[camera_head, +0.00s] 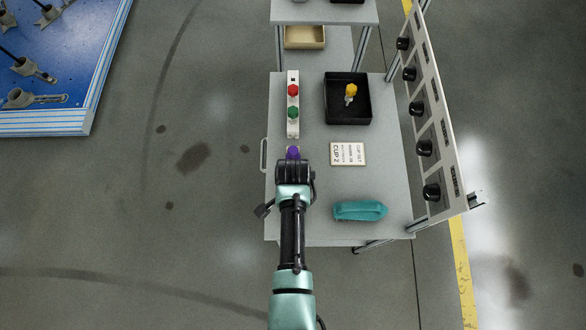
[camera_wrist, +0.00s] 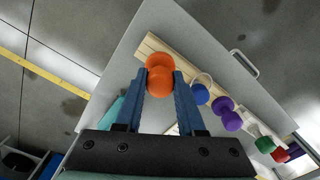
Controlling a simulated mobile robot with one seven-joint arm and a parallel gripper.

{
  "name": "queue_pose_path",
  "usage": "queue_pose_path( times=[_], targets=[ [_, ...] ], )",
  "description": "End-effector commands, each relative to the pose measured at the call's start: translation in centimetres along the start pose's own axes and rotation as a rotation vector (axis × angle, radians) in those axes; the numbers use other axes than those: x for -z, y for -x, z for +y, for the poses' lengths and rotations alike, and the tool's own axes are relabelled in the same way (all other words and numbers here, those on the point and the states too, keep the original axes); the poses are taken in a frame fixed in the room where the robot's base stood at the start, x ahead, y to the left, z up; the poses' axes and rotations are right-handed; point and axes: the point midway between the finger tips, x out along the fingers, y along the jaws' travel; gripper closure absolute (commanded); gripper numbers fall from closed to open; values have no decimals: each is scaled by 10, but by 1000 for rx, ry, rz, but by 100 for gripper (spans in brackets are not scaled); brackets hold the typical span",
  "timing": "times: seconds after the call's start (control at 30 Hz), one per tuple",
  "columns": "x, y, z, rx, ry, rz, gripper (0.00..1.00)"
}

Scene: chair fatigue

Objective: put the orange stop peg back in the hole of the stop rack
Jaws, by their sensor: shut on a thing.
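The orange stop peg (camera_wrist: 160,76) is between the two blue fingers of my gripper (camera_wrist: 159,88), which is shut on it. In the head view my gripper (camera_head: 293,168) is over the left side of the cart top, and the orange peg is hidden there. The stop rack (camera_wrist: 150,42) is a pale strip running diagonally behind the peg. In the head view the rack (camera_head: 293,131) runs lengthwise. I cannot make out the empty hole or the peg's height above the rack.
A black tray (camera_head: 328,112) with a yellow-topped item (camera_head: 351,91) stands right of the rack. A label card (camera_head: 347,154) and a teal pouch (camera_head: 359,211) lie right of my gripper. A panel with black knobs (camera_head: 447,185) edges the cart's right side.

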Motion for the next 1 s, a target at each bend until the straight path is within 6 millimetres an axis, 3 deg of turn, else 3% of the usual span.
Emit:
queue_pose_path(
  times=[0.97,1.0],
  targets=[
    [0,-26,0,1,0,0,100],
    [0,-26,0,1,0,0,60]
  ],
)
